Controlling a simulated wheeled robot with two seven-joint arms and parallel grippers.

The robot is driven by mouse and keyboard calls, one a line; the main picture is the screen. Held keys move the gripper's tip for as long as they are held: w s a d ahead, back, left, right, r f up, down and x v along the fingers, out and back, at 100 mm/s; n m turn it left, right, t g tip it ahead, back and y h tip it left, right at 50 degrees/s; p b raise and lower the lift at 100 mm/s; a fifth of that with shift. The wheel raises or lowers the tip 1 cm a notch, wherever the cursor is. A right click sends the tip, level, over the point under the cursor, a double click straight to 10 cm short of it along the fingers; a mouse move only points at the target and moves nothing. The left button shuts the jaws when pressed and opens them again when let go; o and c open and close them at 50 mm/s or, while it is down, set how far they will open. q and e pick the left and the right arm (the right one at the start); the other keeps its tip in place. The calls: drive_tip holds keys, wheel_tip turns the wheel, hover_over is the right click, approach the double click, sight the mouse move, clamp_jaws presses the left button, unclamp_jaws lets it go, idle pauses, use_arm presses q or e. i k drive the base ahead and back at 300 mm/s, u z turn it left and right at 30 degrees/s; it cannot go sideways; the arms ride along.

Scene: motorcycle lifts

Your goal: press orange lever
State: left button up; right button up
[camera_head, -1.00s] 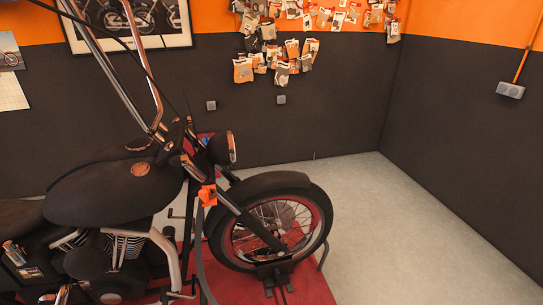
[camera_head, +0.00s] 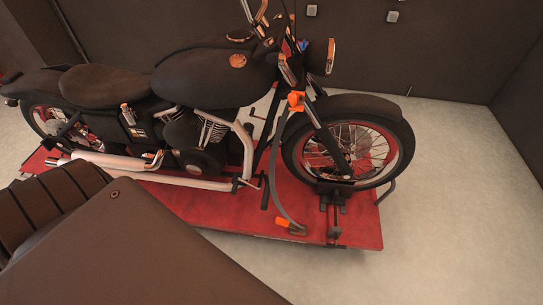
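A small orange piece with a grey end (camera_head: 287,225) lies on the front part of the red lift platform (camera_head: 225,210). A second orange piece (camera_head: 296,101) sits by the motorcycle's front fork. A grey strap-like band (camera_head: 273,178) runs between the two. I cannot tell for sure which orange piece is the lever. Neither of my grippers shows in the head view.
A black motorcycle (camera_head: 200,80) stands upright on the platform, its front wheel (camera_head: 350,150) at a black holder (camera_head: 333,200). A dark shape covers the lower left; I cannot tell whether it is mine. Light floor (camera_head: 440,240) is clear at right.

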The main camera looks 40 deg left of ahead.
sight(279, 222)
drive_tip(key=z, duration=1.65)
drive_tip(key=i, duration=0.7)
drive_tip(key=u, duration=2.65)
